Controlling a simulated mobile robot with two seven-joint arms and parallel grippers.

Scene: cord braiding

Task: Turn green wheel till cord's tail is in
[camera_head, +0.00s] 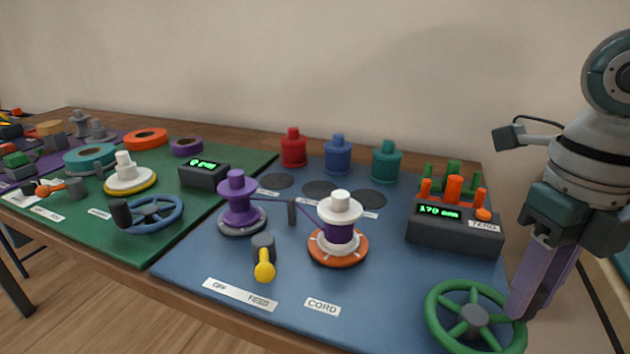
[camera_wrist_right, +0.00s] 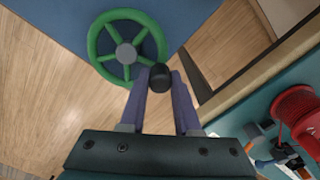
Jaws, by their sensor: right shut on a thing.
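The green wheel (camera_head: 437,318) stands at the front right of the blue mat; it also shows in the right wrist view (camera_wrist_right: 93,45). My right gripper (camera_head: 516,306) reaches down to its right rim. In the right wrist view, its purple fingers (camera_wrist_right: 160,85) are shut on the wheel's black knob (camera_wrist_right: 160,76). The knob is hidden in the head view. A purple cord (camera_head: 307,213) runs from the purple spool (camera_head: 237,187) past a dark post (camera_head: 291,211) to the white-topped spool (camera_head: 340,208), which carries purple cord on an orange base. My left gripper is not in view.
A counter box (camera_head: 455,236) with a green readout, seemingly 170, stands behind the wheel. A yellow lever (camera_head: 264,269) sits by the OFF and FEED label. Red (camera_head: 293,150), blue (camera_head: 338,158) and teal (camera_head: 386,164) spools stand at the back.

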